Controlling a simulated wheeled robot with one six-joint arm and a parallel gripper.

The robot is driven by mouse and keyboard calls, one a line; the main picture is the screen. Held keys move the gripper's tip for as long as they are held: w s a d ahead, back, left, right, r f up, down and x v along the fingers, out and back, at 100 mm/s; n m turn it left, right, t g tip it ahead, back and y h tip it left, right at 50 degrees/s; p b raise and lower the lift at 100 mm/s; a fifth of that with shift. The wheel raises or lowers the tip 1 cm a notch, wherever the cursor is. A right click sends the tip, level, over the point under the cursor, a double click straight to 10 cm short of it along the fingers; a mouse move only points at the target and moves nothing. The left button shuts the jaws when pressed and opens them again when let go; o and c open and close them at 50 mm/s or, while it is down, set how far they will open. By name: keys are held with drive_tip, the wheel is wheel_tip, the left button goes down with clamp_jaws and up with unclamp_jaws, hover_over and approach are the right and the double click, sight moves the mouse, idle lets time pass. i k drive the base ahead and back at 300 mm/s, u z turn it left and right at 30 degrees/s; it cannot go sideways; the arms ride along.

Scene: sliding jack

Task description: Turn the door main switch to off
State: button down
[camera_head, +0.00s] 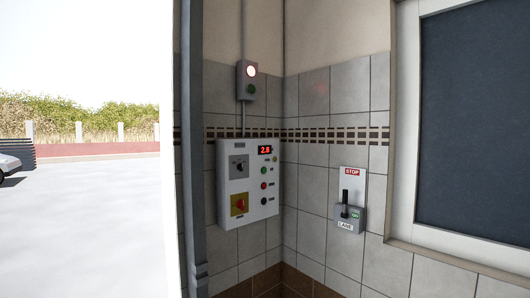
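A light grey control box (228,216) hangs on the tiled wall near the middle of the head view. At its lower left is a red rotary handle (240,204) on a yellow plate, which looks like a main switch. Its label is too small to read, and I cannot tell its setting. Above it is a dark rotary knob (239,168) on a grey plate. My gripper is not in view.
To the right, a lever unit (348,217) carries STOP and LANE signs. A grey vertical post (191,150) stands left of the control box. Open paved ground (90,230) lies farther left.

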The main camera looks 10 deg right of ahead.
sight(240, 204)
drive_tip(key=u, duration=0.15)
drive_tip(key=i, duration=0.25)
drive_tip(key=u, duration=0.75)
drive_tip(key=i, duration=2)
drive_tip(key=z, duration=0.5)
